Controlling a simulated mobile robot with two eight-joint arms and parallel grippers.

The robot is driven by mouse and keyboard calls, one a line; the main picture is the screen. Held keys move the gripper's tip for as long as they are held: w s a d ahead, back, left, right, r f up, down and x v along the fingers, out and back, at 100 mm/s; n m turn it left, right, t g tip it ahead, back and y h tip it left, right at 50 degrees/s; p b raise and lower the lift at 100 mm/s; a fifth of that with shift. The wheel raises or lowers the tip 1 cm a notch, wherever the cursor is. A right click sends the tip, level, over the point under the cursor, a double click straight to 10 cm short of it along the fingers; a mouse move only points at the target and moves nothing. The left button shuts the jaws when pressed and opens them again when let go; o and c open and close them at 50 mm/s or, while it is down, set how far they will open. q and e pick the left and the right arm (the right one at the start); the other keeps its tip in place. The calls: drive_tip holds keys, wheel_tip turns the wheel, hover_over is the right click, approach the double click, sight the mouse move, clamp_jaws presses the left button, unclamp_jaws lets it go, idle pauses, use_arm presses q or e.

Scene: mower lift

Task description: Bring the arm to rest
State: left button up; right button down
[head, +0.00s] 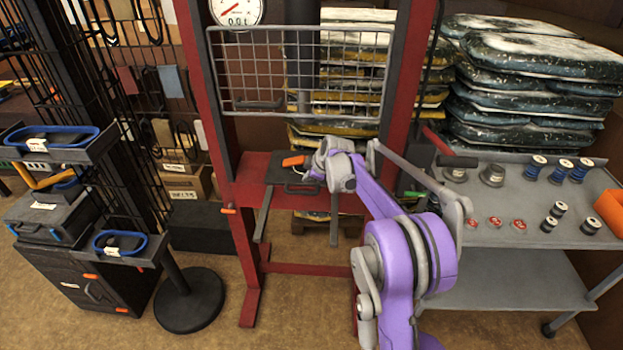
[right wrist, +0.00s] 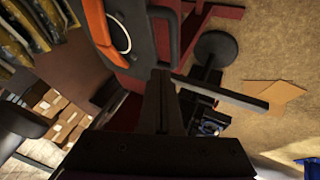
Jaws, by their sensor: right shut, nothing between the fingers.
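My right arm (head: 412,255), purple and grey, reaches up from the bottom of the head view. It bends at its elbow toward the red frame. My right gripper (head: 318,168) is at the frame's crossbar, beside a dark block with an orange part (head: 293,161). Its fingers are small and partly hidden by the wrist there. In the right wrist view the dark fingers (right wrist: 161,100) are together with nothing between them. An orange part (right wrist: 97,25) shows past them at the upper left. I cannot tell if the gripper touches the block. My left gripper is out of view.
The red frame (head: 245,255) carries a wire guard (head: 300,70) and a round dial (head: 237,10). A grey cart (head: 530,225) with spools stands right, before stacked bags (head: 530,90). A black stand with blue-rimmed trays (head: 123,245) stands left. Bare floor lies in front.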

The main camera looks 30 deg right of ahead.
drive_tip(key=s+a+r+m+g, duration=0.1)
drive_tip(key=s+a+r+m, duration=0.2)
drive_tip(key=s+a, duration=0.5)
drive_tip(key=s+a+r+m, duration=0.2)
drive_tip(key=s+a+r, duration=0.15)
drive_tip(key=s, duration=0.85)
drive_tip(key=s+a+f+m, duration=0.1)
drive_tip(key=s+f, duration=0.1)
drive_tip(key=s, duration=0.4)
drive_tip(key=s+a+f+m, duration=0.2)
drive_tip(key=s+f, duration=0.1)
drive_tip(key=s, duration=0.4)
drive_tip(key=s+a+f+m+h, duration=0.1)
drive_tip(key=s+a+f+m, duration=0.1)
drive_tip(key=s, duration=0.5)
drive_tip(key=shift+s+a+f+g, duration=0.2)
drive_tip(key=shift+a+f+g, duration=0.05)
drive_tip(key=shift+f+g, duration=0.05)
